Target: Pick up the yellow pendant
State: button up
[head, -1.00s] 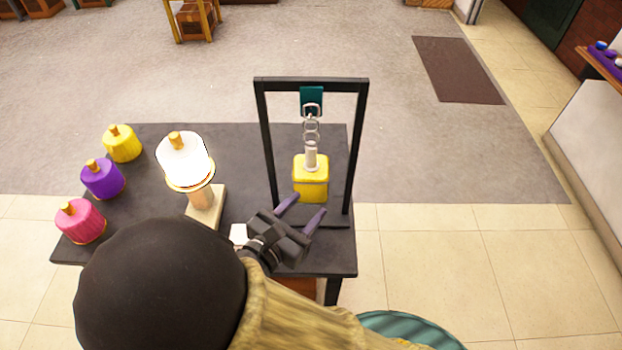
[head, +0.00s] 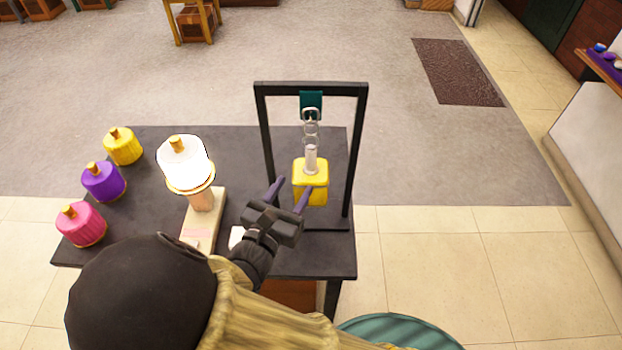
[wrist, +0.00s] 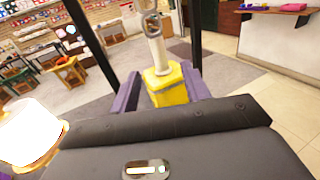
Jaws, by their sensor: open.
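The yellow pendant (head: 310,181) is a boxy yellow block with a pale stem. It hangs by a chain (head: 311,128) from a teal strap on a black frame (head: 262,140) that stands on the dark table. My gripper (head: 290,188) is open, its two purple fingers pointing at the pendant. In the head view the right finger overlaps the pendant's lower front and the left finger lies to its left. In the wrist view the yellow pendant (wrist: 165,88) shows between the two fingers, with its stem rising above. I cannot tell whether the fingers touch it.
A lit white lamp (head: 184,163) stands on the table left of my gripper. Yellow (head: 122,147), purple (head: 104,182) and pink (head: 81,224) shades stand along the table's left side. The frame's posts flank the pendant. A small white item (head: 237,237) lies near my wrist.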

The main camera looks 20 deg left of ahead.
aim_at(309, 159)
jog(key=w, duration=0.4)
jog(key=w+d, duration=0.1)
jog(key=w, duration=0.1)
jog(key=shift+p, duration=0.3)
jog(key=shift+s, duration=0.1)
jog(key=shift+w+r, duration=0.1)
jog(key=shift+w, duration=0.35)
jog(key=w+p, duration=0.1)
jog(key=w, duration=0.3)
jog(key=shift+w+d, duration=0.2)
grip_shut()
